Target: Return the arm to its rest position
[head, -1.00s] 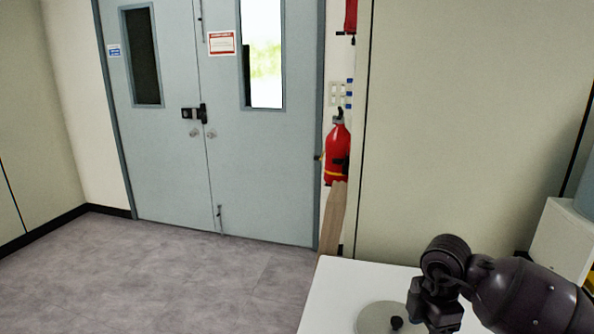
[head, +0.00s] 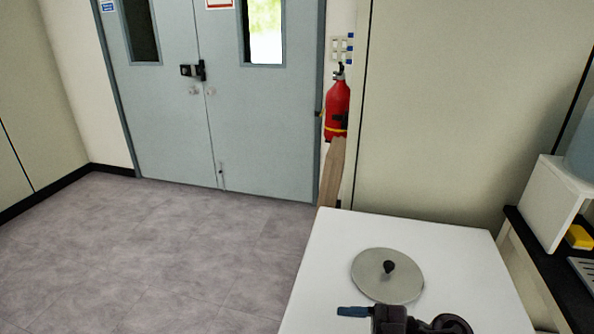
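My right arm shows at the bottom edge of the head view, low over the white table. The visible part of my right gripper (head: 354,312) has a bluish finger pointing left, near the front side of a round grey lid. Most of the gripper and arm is cut off by the frame, so I cannot tell whether it is open or shut. My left arm and gripper are not in view.
The round grey lid (head: 366,276) with a black knob lies on the white table (head: 330,250). A white box (head: 548,205) and a yellow item (head: 579,237) stand at right. Grey double doors (head: 260,130) and a red fire extinguisher (head: 338,105) are behind. The left floor (head: 150,250) is clear.

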